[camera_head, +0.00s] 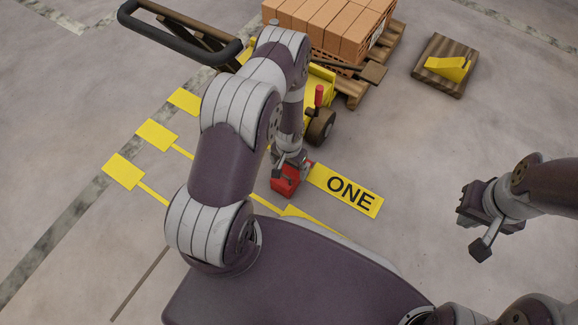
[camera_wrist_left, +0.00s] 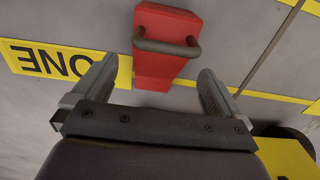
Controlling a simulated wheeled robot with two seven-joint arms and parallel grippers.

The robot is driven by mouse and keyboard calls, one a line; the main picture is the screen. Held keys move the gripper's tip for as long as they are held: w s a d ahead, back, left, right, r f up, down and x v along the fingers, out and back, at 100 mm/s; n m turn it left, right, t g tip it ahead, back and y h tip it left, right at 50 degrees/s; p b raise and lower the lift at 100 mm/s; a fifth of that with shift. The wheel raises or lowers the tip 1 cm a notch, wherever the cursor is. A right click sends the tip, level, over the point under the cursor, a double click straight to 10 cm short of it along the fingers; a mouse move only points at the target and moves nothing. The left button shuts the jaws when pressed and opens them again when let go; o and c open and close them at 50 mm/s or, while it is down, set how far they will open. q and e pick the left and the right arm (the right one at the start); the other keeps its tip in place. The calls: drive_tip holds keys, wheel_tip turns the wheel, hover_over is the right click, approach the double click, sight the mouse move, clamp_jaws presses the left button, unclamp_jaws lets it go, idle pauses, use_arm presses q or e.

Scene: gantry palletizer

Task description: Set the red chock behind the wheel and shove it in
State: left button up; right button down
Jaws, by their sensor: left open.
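The red chock (camera_head: 286,184) sits on the floor at the left end of the yellow ONE marking. In the left wrist view the chock (camera_wrist_left: 165,68) has a dark bar handle (camera_wrist_left: 166,47) across it. My left gripper (camera_head: 291,166) is open just above the chock, which partly shows past it. In the left wrist view its two fingers stand apart on either side of the chock's near end, not closed on it. The dark wheel (camera_head: 320,126) of the yellow cart is beyond the chock. My right gripper (camera_head: 478,219) is open, empty and apart at right.
The cart has a black handle (camera_head: 180,43) and a red lever (camera_head: 319,95). Bricks (camera_head: 330,25) lie on a wooden pallet (camera_head: 350,90) behind it. A yellow wedge (camera_head: 448,68) rests on a small wooden board (camera_head: 430,85) at back right. Floor between is clear.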

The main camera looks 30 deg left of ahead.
use_arm(q)
wheel_tip(320, 180, up, 6)
drive_tip(key=p, duration=0.3)
wheel_tip(320, 180, up, 14)
hover_over(289, 173)
drive_tip(key=w+d, duration=0.1)
drive_tip(key=w, duration=0.1)
drive_tip(key=s+d+r, duration=0.2)
drive_tip(key=s+r, duration=0.3)
drive_tip(key=r, duration=0.4)
drive_tip(key=s+d+r+t, duration=0.1)
drive_tip(key=s+d+r, duration=0.1)
drive_tip(key=s+r, duration=0.4)
wheel_tip(289, 173, up, 3)
drive_tip(key=shift+d+n, duration=0.15)
drive_tip(key=shift+n, duration=0.25)
use_arm(e)
wheel_tip(289, 173, up, 5)
drive_tip(key=shift+f, duration=0.15)
use_arm(q)
drive_tip(key=shift+r, duration=0.1)
